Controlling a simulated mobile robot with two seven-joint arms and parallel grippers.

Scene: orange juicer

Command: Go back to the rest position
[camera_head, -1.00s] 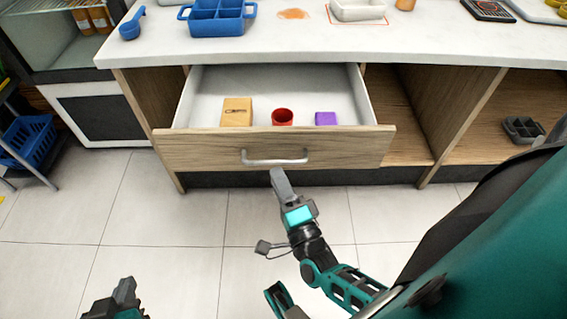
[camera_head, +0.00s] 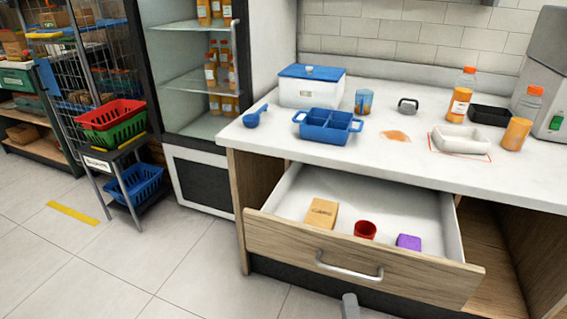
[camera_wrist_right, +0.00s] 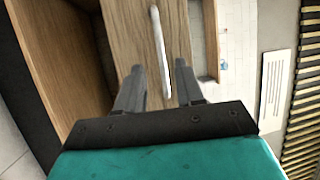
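My right gripper (camera_head: 350,306) shows only as a grey fingertip at the bottom edge of the head view, just below the drawer handle. In the right wrist view its two fingers (camera_wrist_right: 158,88) are apart. The pale handle bar (camera_wrist_right: 160,45) lies in line with the gap between them; I cannot tell if they touch it. The wooden drawer (camera_head: 290,245) is pulled open, with its metal handle (camera_head: 348,267) on the front. Inside are a tan box (camera_head: 321,214), a red cup (camera_head: 365,230) and a purple block (camera_head: 408,242). My left gripper is out of view.
The white counter (camera_head: 390,160) above holds a blue divided tray (camera_head: 327,126), a blue scoop (camera_head: 255,116), a white tray (camera_head: 461,139), a blue-lidded box (camera_head: 311,87) and orange bottles (camera_head: 460,95). A glass-doored fridge and a basket rack stand left.

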